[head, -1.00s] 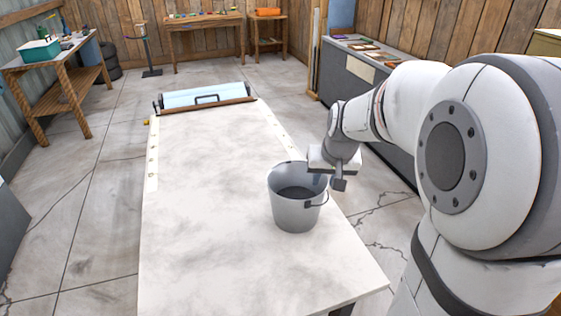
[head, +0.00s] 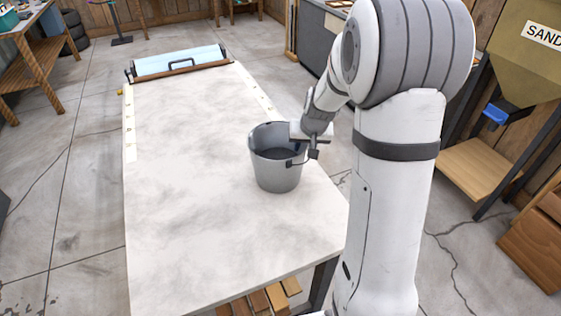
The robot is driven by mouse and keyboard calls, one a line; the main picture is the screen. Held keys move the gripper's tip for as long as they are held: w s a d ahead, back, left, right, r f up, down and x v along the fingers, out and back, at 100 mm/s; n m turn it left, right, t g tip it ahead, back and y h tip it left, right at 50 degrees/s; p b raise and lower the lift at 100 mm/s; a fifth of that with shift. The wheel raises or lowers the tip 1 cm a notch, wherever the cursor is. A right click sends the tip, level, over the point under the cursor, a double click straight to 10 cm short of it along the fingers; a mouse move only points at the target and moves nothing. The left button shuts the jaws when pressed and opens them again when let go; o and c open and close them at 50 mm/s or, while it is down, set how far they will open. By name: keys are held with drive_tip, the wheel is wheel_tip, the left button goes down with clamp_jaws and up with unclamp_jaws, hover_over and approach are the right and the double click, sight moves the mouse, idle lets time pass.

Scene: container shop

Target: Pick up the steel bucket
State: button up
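The grey steel bucket (head: 275,172) stands upright on the pale worktable (head: 190,210), close to its right edge. Its mouth is open and it looks empty as far as I can see. Its wire handle hangs down at the right front side. My gripper (head: 306,146) is at the right side of the bucket's rim, pointing down. Its fingers are small and partly hidden, so I cannot tell whether they straddle or grip the rim.
A roller with a blue sheet (head: 180,60) lies at the table's far end. Wood pieces (head: 262,301) sit below the near edge. A sand hopper (head: 525,50) stands at the right. The table's left and middle are clear.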

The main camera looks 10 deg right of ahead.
drive_tip(key=shift+c, duration=0.3)
clamp_jaws()
idle(1.1)
